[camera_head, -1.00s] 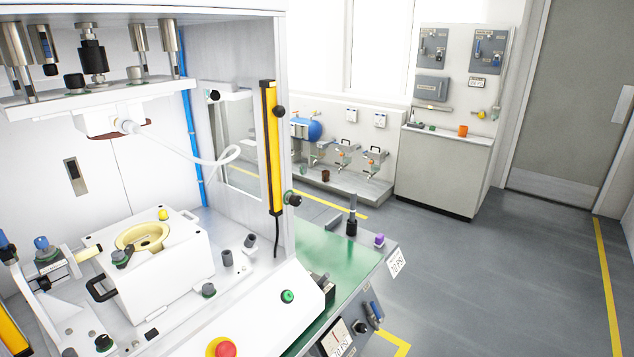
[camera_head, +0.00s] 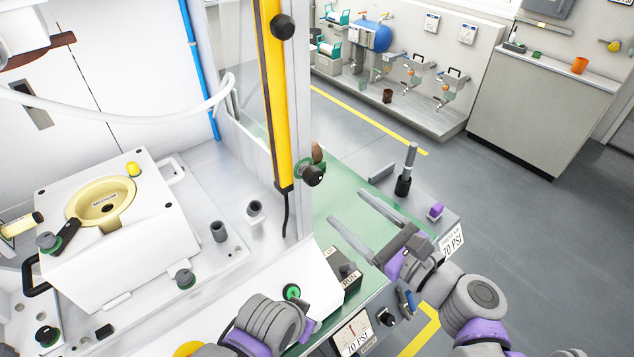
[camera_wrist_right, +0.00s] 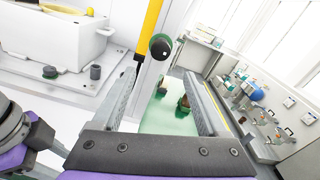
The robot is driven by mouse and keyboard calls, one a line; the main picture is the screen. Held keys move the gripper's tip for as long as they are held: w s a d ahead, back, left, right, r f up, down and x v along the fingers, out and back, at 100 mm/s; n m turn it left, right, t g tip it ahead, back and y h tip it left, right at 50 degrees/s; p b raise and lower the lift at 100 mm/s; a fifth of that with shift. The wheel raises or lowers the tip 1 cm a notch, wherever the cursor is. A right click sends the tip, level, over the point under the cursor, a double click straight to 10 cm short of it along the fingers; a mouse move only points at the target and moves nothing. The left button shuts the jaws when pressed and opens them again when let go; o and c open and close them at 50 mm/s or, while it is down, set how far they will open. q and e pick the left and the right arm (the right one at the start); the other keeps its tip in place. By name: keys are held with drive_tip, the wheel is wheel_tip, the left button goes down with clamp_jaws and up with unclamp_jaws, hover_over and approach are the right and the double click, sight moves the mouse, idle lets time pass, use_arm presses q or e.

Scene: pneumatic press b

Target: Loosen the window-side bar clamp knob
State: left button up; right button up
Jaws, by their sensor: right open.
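The window-side yellow bar (camera_head: 272,95) stands upright on the press's right post. A black clamp knob with a green ring (camera_head: 312,175) sits by its lower end. A plain black knob (camera_head: 283,26) is near its top. My right gripper (camera_head: 350,206) is open and empty, over the green bench top, below and right of the green-ringed knob and apart from it. In the right wrist view that knob (camera_wrist_right: 160,46) appears beyond the fingertips, roughly between the two fingers (camera_wrist_right: 160,76).
A white fixture block with a cream ring (camera_head: 100,201) stands inside the press on the left. A gauge panel (camera_head: 354,335) is below. Floor beyond is clear.

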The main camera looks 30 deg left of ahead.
sight(317, 179)
drive_tip(key=x, duration=1.1)
drive_tip(key=shift+r, duration=0.35)
clamp_jaws()
drive_tip(key=shift+p, duration=0.3)
